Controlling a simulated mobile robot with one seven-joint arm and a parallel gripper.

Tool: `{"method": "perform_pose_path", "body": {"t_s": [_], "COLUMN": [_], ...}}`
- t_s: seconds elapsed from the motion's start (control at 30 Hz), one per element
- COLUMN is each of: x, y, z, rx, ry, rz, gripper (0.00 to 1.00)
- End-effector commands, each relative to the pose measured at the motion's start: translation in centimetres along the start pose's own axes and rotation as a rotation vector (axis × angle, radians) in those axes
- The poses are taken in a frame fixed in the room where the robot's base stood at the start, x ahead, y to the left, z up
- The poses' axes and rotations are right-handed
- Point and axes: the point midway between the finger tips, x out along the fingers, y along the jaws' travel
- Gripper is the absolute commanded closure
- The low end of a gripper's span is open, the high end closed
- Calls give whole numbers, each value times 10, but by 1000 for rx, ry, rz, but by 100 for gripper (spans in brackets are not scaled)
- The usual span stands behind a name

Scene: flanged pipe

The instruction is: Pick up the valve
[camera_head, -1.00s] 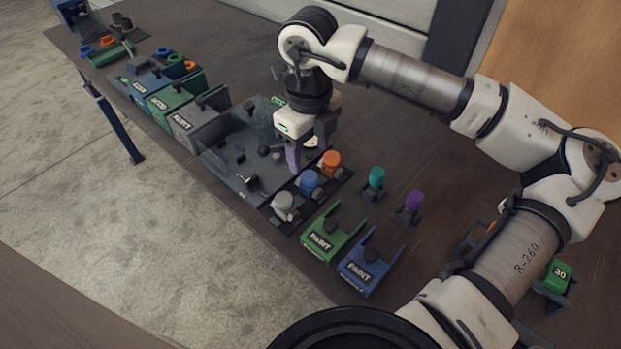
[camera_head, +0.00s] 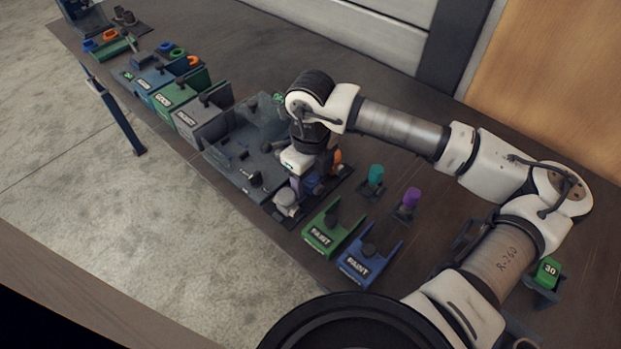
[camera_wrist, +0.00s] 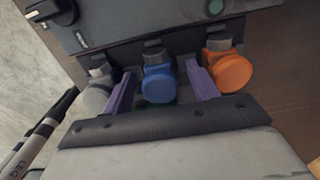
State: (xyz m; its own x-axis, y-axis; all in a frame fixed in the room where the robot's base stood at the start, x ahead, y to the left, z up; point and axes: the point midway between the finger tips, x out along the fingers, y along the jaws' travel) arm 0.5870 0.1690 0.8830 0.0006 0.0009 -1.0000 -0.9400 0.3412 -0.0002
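Three round-ended valves, grey (camera_head: 286,201), blue (camera_head: 314,187) and orange (camera_head: 337,158), stand in a row on a dark holder at the end of the grey tray. In the wrist view the blue valve (camera_wrist: 158,84) lies between the two purple fingers of my gripper (camera_wrist: 160,88). The fingers are apart, with visible gaps on both sides of the blue valve. The grey valve (camera_wrist: 97,96) is outside the left finger and the orange valve (camera_wrist: 229,72) outside the right. In the head view my gripper (camera_head: 304,184) is low over the row and partly hides the blue valve.
A green paint holder (camera_head: 325,232) and a blue paint holder (camera_head: 366,258) stand just in front of the row. A teal-topped piece (camera_head: 375,174) and a purple-topped piece (camera_head: 411,198) stand to the right. Labelled bins (camera_head: 205,120) line the left side.

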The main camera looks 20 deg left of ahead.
Motion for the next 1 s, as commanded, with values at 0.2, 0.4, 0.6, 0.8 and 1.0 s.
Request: {"method": "perform_pose_path", "body": {"t_s": [0.2, 0.4, 0.6, 0.8, 1.0], "x": [0, 0, -1, -8, -40], "y": [0, 0, 0, -1, -2], "z": [0, 0, 0, 0, 1], "rx": [0, 0, 0, 1, 2], "ry": [0, 1, 0, 1, -1], "rz": [0, 0, 0, -2, -6], "gripper": [70, 96, 96, 96, 96]}}
